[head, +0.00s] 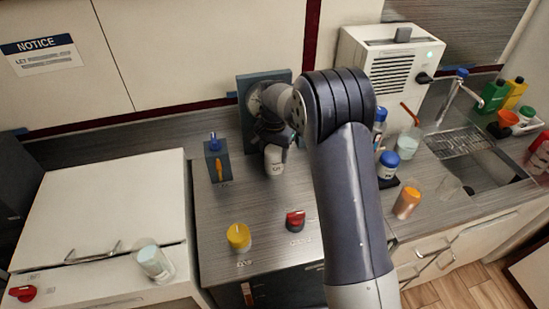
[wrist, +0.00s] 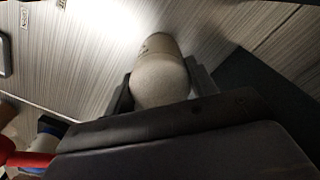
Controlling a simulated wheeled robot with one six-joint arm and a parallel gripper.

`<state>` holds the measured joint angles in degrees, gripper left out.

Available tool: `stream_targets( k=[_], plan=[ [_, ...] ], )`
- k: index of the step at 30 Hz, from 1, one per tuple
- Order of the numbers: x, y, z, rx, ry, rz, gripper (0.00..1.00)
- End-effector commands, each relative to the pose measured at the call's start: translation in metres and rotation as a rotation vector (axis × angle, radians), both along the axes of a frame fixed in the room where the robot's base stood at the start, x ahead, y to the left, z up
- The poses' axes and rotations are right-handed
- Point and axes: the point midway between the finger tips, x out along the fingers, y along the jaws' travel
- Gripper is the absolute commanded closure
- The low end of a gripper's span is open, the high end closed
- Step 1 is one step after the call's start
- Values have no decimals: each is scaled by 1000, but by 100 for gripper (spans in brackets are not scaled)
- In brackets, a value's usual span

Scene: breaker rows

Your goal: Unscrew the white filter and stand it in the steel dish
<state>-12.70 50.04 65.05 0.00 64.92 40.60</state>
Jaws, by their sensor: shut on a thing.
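The white filter (head: 274,160) hangs below a dark mounting plate (head: 247,84) at the back of the counter in the head view. My gripper (wrist: 160,88) is shut on the filter (wrist: 160,72), with one finger on each side of it in the wrist view. In the head view my arm hides the filter's upper part and most of the mount, so I cannot tell whether the filter is still joined to it. I cannot make out a steel dish for certain in either view.
A yellow knob (head: 238,237) and a red knob (head: 296,220) stand on the counter's front. A dark block with a blue-topped item (head: 216,158) is left of the filter. Bottles and jars (head: 388,165) stand right of my arm, before the sink (head: 490,165).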

Motion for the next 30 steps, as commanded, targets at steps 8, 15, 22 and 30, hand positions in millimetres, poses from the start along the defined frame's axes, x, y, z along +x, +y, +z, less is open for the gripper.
stream_targets(
  k=[8,15,22,30],
  plan=[
    [0,0,0,0,-1,306,66],
    [0,0,0,0,-1,573,66],
    [0,0,0,0,-1,829,66],
    [0,0,0,0,-1,1104,66]
  ],
)
